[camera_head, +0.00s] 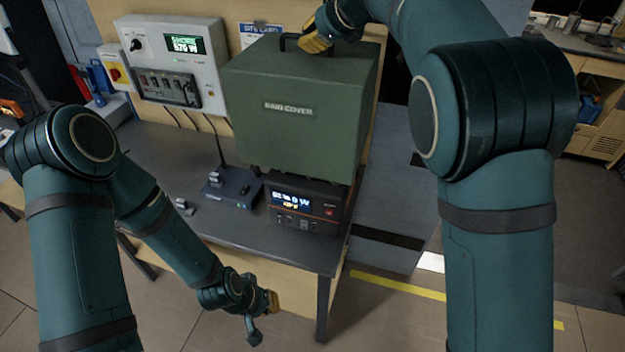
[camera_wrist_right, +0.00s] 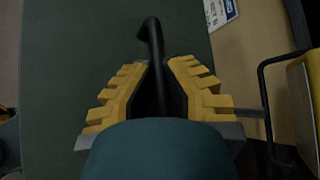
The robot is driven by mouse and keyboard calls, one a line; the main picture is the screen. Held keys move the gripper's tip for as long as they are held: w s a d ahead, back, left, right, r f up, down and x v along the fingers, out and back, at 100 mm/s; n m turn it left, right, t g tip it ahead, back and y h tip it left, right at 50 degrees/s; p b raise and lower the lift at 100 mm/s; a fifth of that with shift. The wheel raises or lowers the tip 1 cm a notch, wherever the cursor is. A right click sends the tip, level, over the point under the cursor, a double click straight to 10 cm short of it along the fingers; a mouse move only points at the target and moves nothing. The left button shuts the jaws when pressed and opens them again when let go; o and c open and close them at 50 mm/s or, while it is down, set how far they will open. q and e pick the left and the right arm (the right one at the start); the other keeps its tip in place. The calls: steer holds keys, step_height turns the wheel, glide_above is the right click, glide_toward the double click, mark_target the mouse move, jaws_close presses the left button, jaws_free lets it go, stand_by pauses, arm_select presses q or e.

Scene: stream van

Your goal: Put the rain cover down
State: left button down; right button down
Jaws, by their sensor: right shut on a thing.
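The rain cover (camera_head: 290,125) is a dark green box with a label on its front and a black handle (camera_head: 293,40) on top. It is upright above a black device with a lit display (camera_head: 305,203) on the table and hides that device's upper part. My right gripper (camera_head: 316,42) is at the top of the cover. In the right wrist view its yellow fingers (camera_wrist_right: 158,90) are shut on the black handle, with the green top below. My left gripper (camera_head: 262,318) is low, in front of the table edge and apart from the cover; its finger opening is unclear.
The grey table (camera_head: 150,150) also carries a small dark unit with a stalk (camera_head: 232,188). A white control panel (camera_head: 172,65) with a display stands behind, left of the cover. Bare tabletop shows at the left. A yellow floor line (camera_head: 400,286) runs right of the table.

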steer(key=shift+f+b, duration=3.15)
steer(key=shift+f, duration=10.7)
steer(key=shift+s, duration=0.1)
steer(key=shift+f+b, duration=0.3)
steer(key=shift+b, duration=0.05)
steer(key=shift+f, duration=0.1)
steer(key=c, duration=1.4)
jaws_free()
steer(key=shift+o, duration=1.3)
